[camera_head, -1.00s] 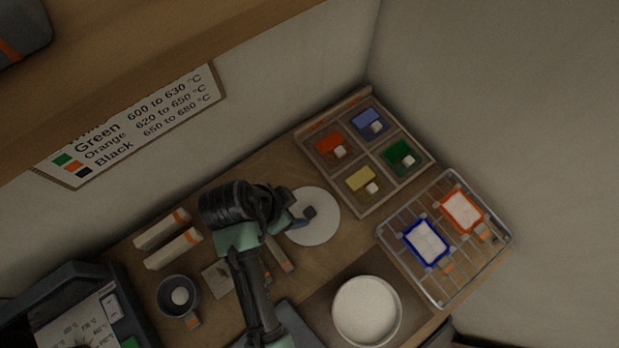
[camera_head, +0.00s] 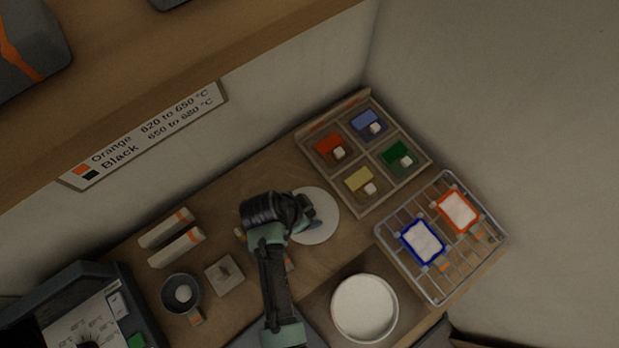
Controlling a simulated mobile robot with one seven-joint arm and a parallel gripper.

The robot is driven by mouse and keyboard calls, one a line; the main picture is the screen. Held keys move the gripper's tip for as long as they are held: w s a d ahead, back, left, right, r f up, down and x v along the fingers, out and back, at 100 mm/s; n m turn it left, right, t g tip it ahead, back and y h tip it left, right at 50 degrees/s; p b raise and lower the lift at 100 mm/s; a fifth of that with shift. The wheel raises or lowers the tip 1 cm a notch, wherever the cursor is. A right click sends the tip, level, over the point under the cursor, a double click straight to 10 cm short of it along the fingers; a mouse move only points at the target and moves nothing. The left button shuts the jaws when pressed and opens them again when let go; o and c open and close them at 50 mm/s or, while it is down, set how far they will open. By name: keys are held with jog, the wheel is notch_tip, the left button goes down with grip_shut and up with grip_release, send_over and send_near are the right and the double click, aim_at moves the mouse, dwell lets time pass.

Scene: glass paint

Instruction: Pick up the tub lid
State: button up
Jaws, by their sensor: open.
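The tub lid (camera_head: 322,218) is a flat pale disc lying on the wooden bench. My gripper (camera_head: 309,217) is over the left and middle part of the lid, and its wrist hides the left edge and the lid's dark knob. The jaws are open; the fingertips are mostly hidden, so I cannot tell whether they are around the knob or above it. A round white tub (camera_head: 364,308) stands below and right of the lid.
A divided wooden tray (camera_head: 364,204) with coloured pieces stands at the upper right. A wire rack (camera_head: 437,297) holds a blue-rimmed and an orange-rimmed piece. Two pale rolls (camera_head: 166,229), a grey cup (camera_head: 181,294) and a small square block (camera_head: 224,275) lie left of my arm.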

jog(key=shift+c, duration=0.3)
grip_shut()
jog(key=shift+r, duration=0.1)
